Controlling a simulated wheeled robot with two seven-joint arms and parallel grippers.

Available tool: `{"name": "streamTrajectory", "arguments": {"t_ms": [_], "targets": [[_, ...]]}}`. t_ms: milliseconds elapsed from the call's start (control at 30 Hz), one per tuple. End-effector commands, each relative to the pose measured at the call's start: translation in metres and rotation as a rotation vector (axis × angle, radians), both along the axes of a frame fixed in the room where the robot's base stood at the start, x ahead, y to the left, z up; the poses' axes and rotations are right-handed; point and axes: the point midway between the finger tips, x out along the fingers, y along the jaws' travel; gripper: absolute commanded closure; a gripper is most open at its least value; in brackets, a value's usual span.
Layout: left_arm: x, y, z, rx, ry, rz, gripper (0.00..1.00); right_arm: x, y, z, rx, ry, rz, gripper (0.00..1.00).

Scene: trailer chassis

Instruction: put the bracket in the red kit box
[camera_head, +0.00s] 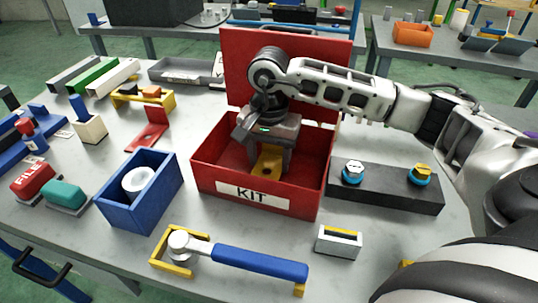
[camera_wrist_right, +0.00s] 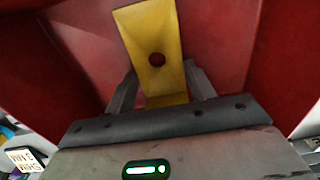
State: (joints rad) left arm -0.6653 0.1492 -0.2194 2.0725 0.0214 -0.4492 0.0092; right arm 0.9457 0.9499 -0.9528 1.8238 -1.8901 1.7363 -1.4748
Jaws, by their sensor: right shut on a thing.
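The red kit box (camera_head: 257,203) stands open on the table with its lid up at the back and a white KIT label on its front. My right gripper (camera_head: 270,160) reaches down inside the box and is shut on the yellow bracket (camera_head: 268,161). In the right wrist view the bracket (camera_wrist_right: 153,45) is a yellow plate with a round hole, between the two fingers (camera_wrist_right: 158,88), with red box walls around it. I cannot tell whether the bracket touches the box floor. My left gripper is not in view.
A blue bin (camera_head: 140,188) with a white roll stands left of the box. A blue-handled tool (camera_head: 250,262) lies in front on yellow rests. A black block with two knobs (camera_head: 385,187) and a small white block (camera_head: 338,241) are at the right.

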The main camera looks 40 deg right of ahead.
Motion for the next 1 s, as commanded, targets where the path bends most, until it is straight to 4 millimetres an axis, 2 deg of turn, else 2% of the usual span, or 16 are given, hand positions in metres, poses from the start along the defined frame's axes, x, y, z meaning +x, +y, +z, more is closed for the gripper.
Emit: {"name": "streamTrajectory", "arguments": {"t_ms": [133,167,233,500,600,667,767,1000], "targets": [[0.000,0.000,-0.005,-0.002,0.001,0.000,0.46,0.001,0.000,-0.003,0.001,-0.003,0.000,0.85],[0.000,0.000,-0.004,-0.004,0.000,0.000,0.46,0.000,0.000,-0.004,0.000,0.000,0.001,0.43],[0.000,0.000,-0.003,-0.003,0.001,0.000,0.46,0.000,0.000,-0.003,0.000,0.000,0.001,0.24],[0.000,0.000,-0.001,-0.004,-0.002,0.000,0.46,0.000,0.000,-0.002,0.000,0.000,0.000,0.24],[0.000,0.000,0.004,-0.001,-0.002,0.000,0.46,0.000,0.000,0.004,0.001,0.001,0.000,0.24],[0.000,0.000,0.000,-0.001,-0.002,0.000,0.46,0.001,0.000,0.008,0.002,-0.004,0.000,0.24],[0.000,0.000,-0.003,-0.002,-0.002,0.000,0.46,0.001,0.000,0.025,0.001,-0.006,0.002,0.24],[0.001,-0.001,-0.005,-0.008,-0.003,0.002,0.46,0.001,0.000,0.078,0.001,-0.007,0.001,0.24]]}}
